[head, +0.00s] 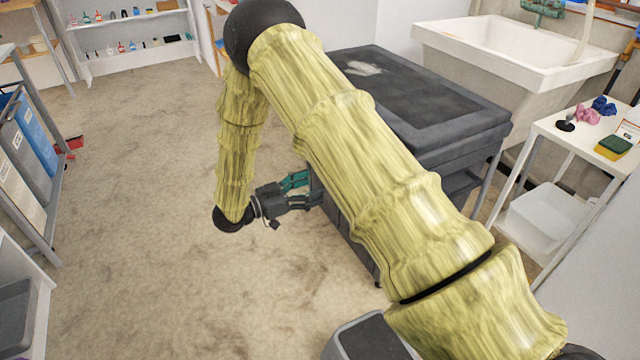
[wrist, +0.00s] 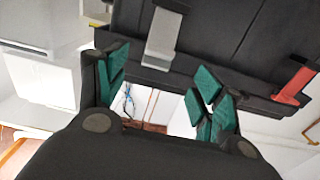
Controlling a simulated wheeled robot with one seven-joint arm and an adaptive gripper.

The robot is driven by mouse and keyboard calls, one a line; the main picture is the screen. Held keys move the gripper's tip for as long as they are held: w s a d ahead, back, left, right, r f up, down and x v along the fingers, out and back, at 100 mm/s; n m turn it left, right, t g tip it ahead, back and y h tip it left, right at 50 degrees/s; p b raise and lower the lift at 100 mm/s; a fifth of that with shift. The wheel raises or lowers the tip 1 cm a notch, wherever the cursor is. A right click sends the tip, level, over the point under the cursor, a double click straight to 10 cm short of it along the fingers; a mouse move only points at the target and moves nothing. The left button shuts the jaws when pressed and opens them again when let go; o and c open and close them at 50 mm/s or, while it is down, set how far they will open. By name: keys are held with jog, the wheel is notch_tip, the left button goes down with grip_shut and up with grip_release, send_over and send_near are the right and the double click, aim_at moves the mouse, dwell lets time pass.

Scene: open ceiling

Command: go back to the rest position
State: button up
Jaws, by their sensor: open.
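My gripper (head: 300,191) hangs low at the end of my yellow-sleeved arm, left of the dark grey cart (head: 455,150) in the head view. It points right, towards the cart's side, and my arm covers part of the cart. In the wrist view my gripper (wrist: 162,95) is open, with teal pads on both fingers and nothing held between them. A dark surface with a grey metal strip (wrist: 162,38) and a red piece (wrist: 295,85) fills the top of that view. I cannot tell whether the fingers touch it.
A white sink (head: 500,50) stands behind the cart. A white side table (head: 570,130) with a sponge (head: 613,147) is at right. Bins (head: 32,135) on a rack stand at left, shelves (head: 130,35) at the back.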

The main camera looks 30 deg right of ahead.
jog(key=shift+a, duration=0.3)
jog(key=shift+f, duration=0.1)
jog(key=s+f+n+t+y, duration=0.3)
jog(key=f+n+t+y, duration=0.15)
jog(key=f, duration=0.45)
jog(key=s+f+n+t+y, duration=0.2)
jog(key=f+n+t+y, duration=0.3)
jog(key=f, duration=0.4)
jog(key=s+a+f+n+g+y, duration=0.3)
jog(key=s+a+f, duration=0.15)
jog(key=s, duration=0.65)
jog(key=s+a+f+n+g+y, duration=0.35)
jog(key=s+f, duration=0.25)
jog(key=s, duration=0.5)
jog(key=s+a+n+g+y, duration=0.2)
jog(key=s+g, duration=0.1)
jog(key=s, duration=1)
notch_tip(320, 180, up, 22)
jog(key=p, duration=2.2)
jog(key=shift+w+d+r, duration=0.2)
jog(key=shift+w, duration=0.15)
